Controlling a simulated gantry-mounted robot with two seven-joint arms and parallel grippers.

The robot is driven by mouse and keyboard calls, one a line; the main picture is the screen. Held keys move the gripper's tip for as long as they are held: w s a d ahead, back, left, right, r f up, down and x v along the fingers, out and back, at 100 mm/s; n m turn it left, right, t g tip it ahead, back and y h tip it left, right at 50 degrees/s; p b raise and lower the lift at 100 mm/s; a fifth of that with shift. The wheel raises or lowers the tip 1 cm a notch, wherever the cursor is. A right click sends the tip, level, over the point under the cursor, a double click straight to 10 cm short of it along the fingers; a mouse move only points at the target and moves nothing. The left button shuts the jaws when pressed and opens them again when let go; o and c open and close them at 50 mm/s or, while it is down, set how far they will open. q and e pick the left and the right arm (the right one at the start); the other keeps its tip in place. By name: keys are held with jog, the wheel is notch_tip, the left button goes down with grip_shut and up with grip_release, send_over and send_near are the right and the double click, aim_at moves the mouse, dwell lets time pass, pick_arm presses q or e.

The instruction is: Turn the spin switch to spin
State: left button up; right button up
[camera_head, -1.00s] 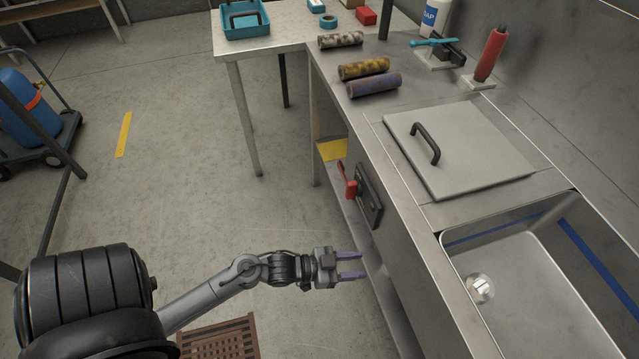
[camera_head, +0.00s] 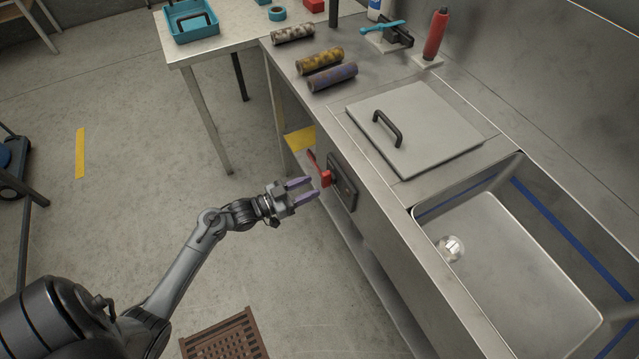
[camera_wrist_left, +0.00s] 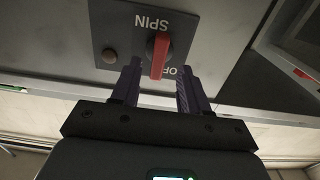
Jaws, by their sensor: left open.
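The spin switch is a red lever (camera_head: 318,171) on a dark plate (camera_head: 345,186) on the counter's front panel. In the left wrist view the red lever (camera_wrist_left: 160,55) stands on the dark plate (camera_wrist_left: 109,27), with SPIN upside down at the top and a partly hidden OFF beside the lever's lower end. My left gripper (camera_head: 310,189) is open close to the lever. In the left wrist view the fingers of my left gripper (camera_wrist_left: 160,68) lie on either side of the lever, with gaps visible. My right gripper is not in view.
Patterned rolls (camera_head: 320,61) lie on the counter. A brown grate (camera_head: 225,337) is on the floor. The floor left of the counter is mostly clear.

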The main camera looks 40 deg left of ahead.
aim_at(322, 182)
pick_arm(q)
jog(key=shift+b+x, duration=0.45)
jog(key=shift+x, duration=1.8)
jog(key=shift+c, duration=0.3)
grip_shut()
